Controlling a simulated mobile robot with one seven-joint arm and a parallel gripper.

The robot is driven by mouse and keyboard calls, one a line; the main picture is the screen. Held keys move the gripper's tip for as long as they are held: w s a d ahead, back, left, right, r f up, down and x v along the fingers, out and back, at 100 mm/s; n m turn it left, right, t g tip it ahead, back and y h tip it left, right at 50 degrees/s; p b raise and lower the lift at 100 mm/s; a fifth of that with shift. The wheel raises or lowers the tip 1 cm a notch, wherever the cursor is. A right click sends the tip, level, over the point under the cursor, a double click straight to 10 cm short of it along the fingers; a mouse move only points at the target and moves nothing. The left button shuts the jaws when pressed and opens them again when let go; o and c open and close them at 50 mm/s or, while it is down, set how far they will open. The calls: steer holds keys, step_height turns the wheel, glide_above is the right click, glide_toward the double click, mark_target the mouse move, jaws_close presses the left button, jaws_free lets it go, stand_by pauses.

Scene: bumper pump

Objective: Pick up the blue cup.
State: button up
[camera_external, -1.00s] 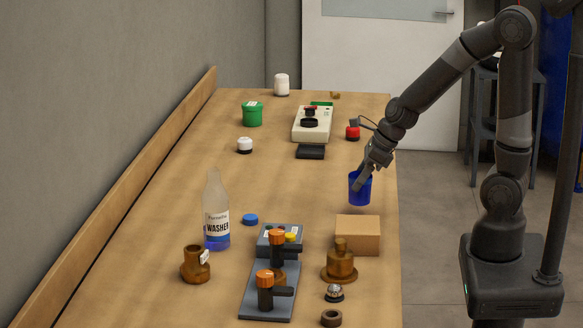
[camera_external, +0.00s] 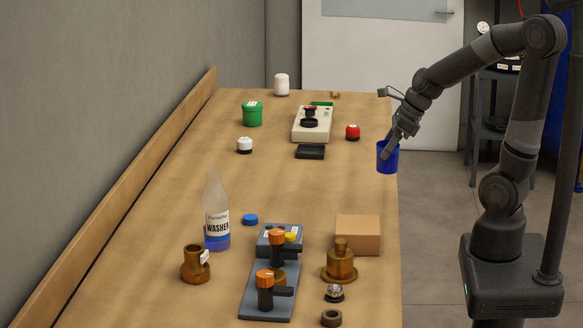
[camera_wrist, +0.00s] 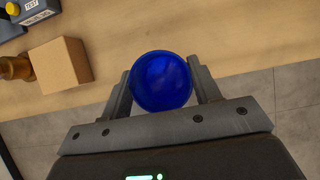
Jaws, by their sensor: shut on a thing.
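The blue cup (camera_external: 387,158) is held at the table's right edge in the external view, and it looks raised above the tabletop. My gripper (camera_external: 388,147) is shut on it from above. In the wrist view the blue cup (camera_wrist: 161,81) sits between the two fingers of my gripper (camera_wrist: 162,88), one on each side. Its round shape fills the gap between them. The lower part of the cup is hidden from the wrist camera.
The wooden table (camera_external: 330,190) has clear room in its middle. A cardboard box (camera_external: 358,235) and a brass-coloured fitting (camera_external: 340,264) stand nearer the front. Floor lies beyond the right edge.

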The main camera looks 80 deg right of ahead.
steer(key=shift+s+d+r, duration=0.45)
steer(key=shift+s+d, duration=0.1)
steer(key=shift+d, duration=0.1)
stand_by(1.2)
